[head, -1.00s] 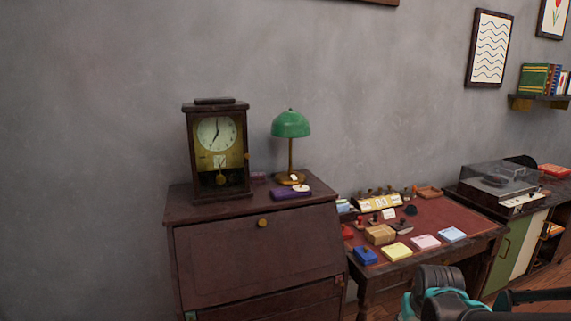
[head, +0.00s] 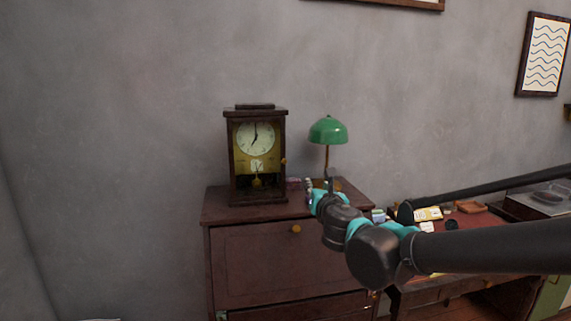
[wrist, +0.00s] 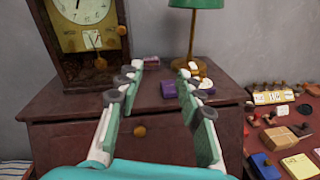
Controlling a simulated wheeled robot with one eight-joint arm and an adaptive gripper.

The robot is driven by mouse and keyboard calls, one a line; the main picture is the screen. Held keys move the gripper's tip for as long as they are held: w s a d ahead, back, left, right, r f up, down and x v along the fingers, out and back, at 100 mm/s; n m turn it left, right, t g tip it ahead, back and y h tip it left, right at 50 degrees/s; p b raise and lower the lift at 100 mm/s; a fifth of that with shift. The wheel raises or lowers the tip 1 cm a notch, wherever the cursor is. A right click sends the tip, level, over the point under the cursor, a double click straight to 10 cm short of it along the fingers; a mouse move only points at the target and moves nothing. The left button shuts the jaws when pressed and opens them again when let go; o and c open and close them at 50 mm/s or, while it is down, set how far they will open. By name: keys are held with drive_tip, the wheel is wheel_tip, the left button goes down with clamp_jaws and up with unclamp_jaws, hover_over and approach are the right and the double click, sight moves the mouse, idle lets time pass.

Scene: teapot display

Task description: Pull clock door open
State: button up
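The clock (head: 257,138) is a dark wooden case with a cream dial, a brass front and a pendulum. It stands upright on the left of the dark cabinet top, and its front door looks shut. A small round knob (head: 283,161) sits on the right edge of the door. The clock also shows at the upper left of the wrist view (wrist: 82,30), with the knob (wrist: 121,30) on its right edge. My gripper (wrist: 157,74) is open and empty, its fingers apart over the cabinet top. It is right of and nearer than the clock, not touching it.
A green lamp (head: 327,131) stands right of the clock. A purple block (wrist: 169,89) and small items lie on the cabinet (head: 225,207) near its base. A red-topped desk (wrist: 233,130) with stamps and note pads is lower right. The wall is close behind.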

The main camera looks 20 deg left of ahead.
sight(285, 162)
drive_tip(key=s+a+r+n+y, duration=0.2)
drive_tip(key=s+a+n+y, duration=0.1)
drive_tip(key=a+n, duration=0.15)
drive_tip(key=shift+g, duration=0.3)
drive_tip(key=x, duration=1.8)
drive_tip(key=shift+w+f, duration=0.1)
drive_tip(key=shift+d, duration=0.1)
clamp_jaws()
